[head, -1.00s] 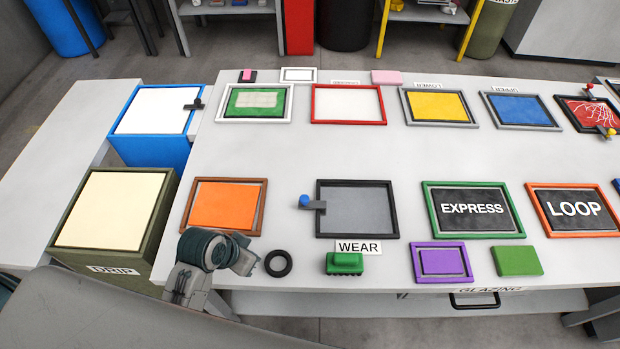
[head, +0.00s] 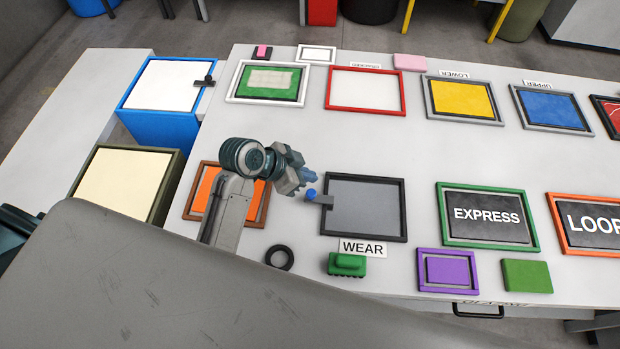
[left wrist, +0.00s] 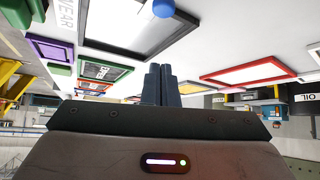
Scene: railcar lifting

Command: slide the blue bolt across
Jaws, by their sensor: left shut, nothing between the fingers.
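The blue bolt (head: 311,194) is a small round blue knob on a dark bracket at the left edge of the black-framed grey panel (head: 364,207). My left gripper (head: 309,177) is just above and left of the knob in the head view, its fingers shut and empty. Whether it touches the knob cannot be told there. In the left wrist view the knob (left wrist: 163,8) shows at the top edge, apart from the shut fingertips (left wrist: 160,68). My right gripper is not in view.
A WEAR label (head: 363,248), a green block (head: 347,264) and a black ring (head: 279,257) lie near the panel's front. An orange framed panel (head: 259,214) is partly behind my left arm. The table between the two panel rows is clear.

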